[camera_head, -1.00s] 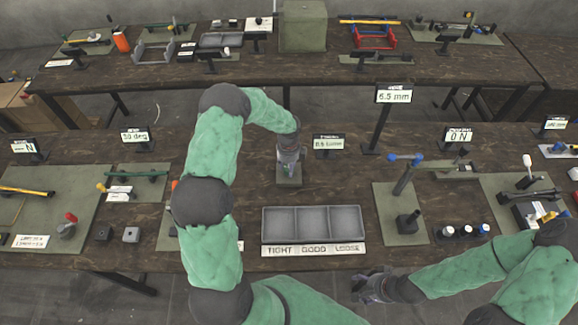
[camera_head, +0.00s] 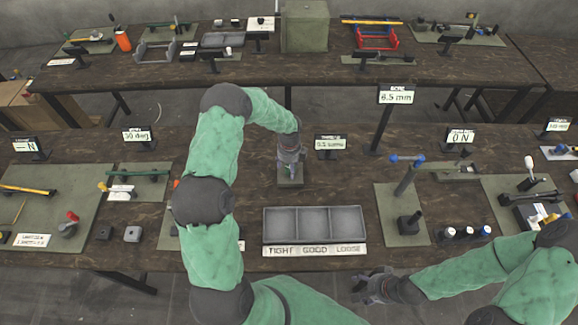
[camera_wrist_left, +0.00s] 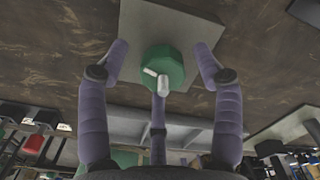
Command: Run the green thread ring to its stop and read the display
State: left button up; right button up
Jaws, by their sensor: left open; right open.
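The green thread ring (camera_wrist_left: 165,67) shows in the left wrist view, faceted, with a pale pointer on top, over a grey base plate (camera_wrist_left: 142,32). In the head view that base (camera_head: 290,180) is at mid table and the gripper hides the ring. My left gripper (camera_head: 290,166) is above it, pointing down. In the left wrist view its fingers (camera_wrist_left: 161,76) are spread around the ring, with gaps visible at both sides. A small display (camera_head: 330,144) stands right of the base; its digits are too blurred to read surely. My right gripper (camera_head: 374,287) is open and empty near the front edge.
A grey three-part tray (camera_head: 313,208) with a TIGHT, GOOD, LOOSE label (camera_head: 314,250) lies in front of the base. A taller display (camera_head: 395,96) and a mat with a post (camera_head: 401,222) stand to the right. Bare table lies between base and tray.

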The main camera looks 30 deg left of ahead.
aim_at(289, 167)
pick_arm(q)
notch_tip(289, 167, up, 12)
dwell(0.6)
dwell(1.0)
